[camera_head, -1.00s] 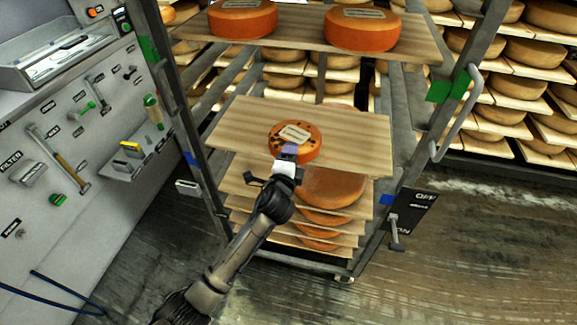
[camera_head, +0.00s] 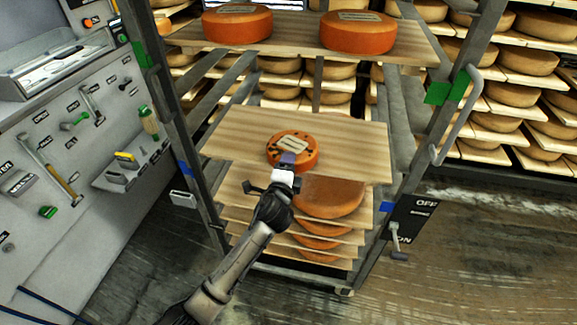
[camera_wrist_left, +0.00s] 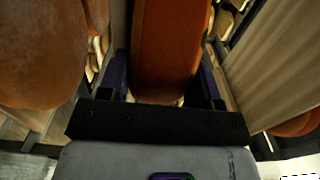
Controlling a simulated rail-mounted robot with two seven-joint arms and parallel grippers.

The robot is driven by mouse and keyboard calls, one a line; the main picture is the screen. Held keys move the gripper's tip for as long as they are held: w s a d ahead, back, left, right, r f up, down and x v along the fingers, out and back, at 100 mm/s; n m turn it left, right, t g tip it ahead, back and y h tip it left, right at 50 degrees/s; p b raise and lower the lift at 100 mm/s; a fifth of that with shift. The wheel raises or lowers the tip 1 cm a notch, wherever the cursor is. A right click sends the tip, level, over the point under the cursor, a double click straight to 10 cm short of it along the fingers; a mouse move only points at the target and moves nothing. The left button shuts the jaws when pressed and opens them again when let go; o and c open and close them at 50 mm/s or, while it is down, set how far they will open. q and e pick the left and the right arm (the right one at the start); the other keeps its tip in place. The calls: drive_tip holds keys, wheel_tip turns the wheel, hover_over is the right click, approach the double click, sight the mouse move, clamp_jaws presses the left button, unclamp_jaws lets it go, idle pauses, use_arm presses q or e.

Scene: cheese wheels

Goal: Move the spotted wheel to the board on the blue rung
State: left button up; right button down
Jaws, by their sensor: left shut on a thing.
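The spotted wheel (camera_head: 284,164), orange with dark spots and a pale label, shows over the middle board (camera_head: 240,130) of the rack, near its front edge. My left gripper (camera_head: 287,163) is shut on its front rim. In the left wrist view the wheel (camera_wrist_left: 170,50) fills the space between the two fingers (camera_wrist_left: 167,85). I cannot tell whether the wheel touches the board. Blue marks show on the left post (camera_head: 186,168) and right post (camera_head: 387,208), slightly below the middle board's front corners in the picture. My right gripper is not in view.
The top board (camera_head: 285,38) carries two orange wheels (camera_head: 237,24) (camera_head: 358,34). Below the middle board, a plain wheel (camera_head: 332,197) and several others sit on close-stacked boards. Green marks (camera_head: 438,93) and a handle (camera_head: 462,125) are on the right post. A tool wall stands left.

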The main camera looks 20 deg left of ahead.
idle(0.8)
use_arm(q)
drive_tip(key=o, duration=1.6)
drive_tip(key=shift+w+f, duration=0.1)
drive_tip(key=shift+f, duration=0.3)
drive_tip(key=s+p, duration=0.1)
drive_tip(key=s, duration=0.3)
drive_tip(key=s+d+p, duration=0.1)
drive_tip(key=s, duration=0.4)
drive_tip(key=s+d+p, duration=0.1)
drive_tip(key=s+p, duration=0.1)
drive_tip(key=s, duration=0.2)
drive_tip(key=shift+s+r, duration=0.2)
drive_tip(key=shift+s, duration=0.2)
